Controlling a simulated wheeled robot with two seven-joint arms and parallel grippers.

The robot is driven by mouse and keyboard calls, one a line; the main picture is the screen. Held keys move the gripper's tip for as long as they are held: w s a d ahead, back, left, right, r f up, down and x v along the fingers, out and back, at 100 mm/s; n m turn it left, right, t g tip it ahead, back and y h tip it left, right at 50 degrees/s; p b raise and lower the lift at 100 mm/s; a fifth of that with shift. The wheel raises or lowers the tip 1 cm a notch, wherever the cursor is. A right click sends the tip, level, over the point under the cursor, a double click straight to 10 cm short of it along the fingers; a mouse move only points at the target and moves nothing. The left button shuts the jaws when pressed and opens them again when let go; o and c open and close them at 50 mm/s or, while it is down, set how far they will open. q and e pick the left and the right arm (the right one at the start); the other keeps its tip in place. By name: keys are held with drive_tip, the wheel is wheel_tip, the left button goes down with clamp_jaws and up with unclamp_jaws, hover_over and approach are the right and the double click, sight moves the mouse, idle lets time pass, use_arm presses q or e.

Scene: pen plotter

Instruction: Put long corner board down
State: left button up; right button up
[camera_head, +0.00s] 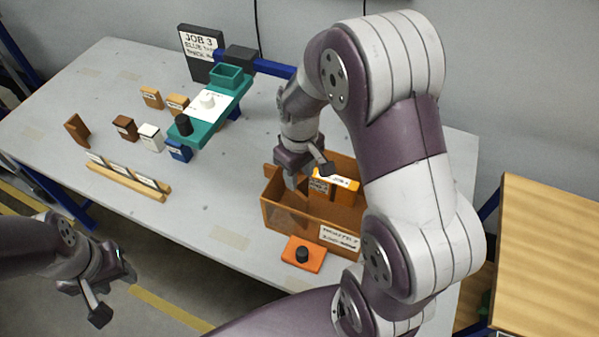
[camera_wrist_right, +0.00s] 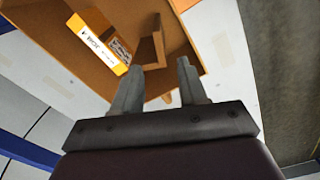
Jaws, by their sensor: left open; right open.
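My right gripper (camera_head: 310,172) is over the brown open box (camera_head: 290,214) on the table, its jaws apart. In the right wrist view its two fingers (camera_wrist_right: 167,80) are spread with nothing between them. A brown L-shaped corner board (camera_wrist_right: 153,48) stands inside the box just beyond the left fingertip; I cannot tell whether they touch. An orange block with a white label (camera_wrist_right: 92,38) is beside it, also seen in the head view (camera_head: 338,184). My left gripper (camera_head: 110,295) is open and empty off the table's front edge.
An orange plate with a black knob (camera_head: 303,254) lies before the box. A teal plotter (camera_head: 212,102) stands at the back centre. Several small labelled blocks, a brown angled piece (camera_head: 77,129) and a wooden rack (camera_head: 128,178) are at left. The table's front middle is clear.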

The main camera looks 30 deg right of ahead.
drive_tip(key=s+a+r+m+t, duration=0.1)
drive_tip(key=s+a+r+m, duration=0.2)
drive_tip(key=s, duration=0.4)
drive_tip(key=shift+s, duration=0.4)
drive_tip(key=shift+a, duration=0.1)
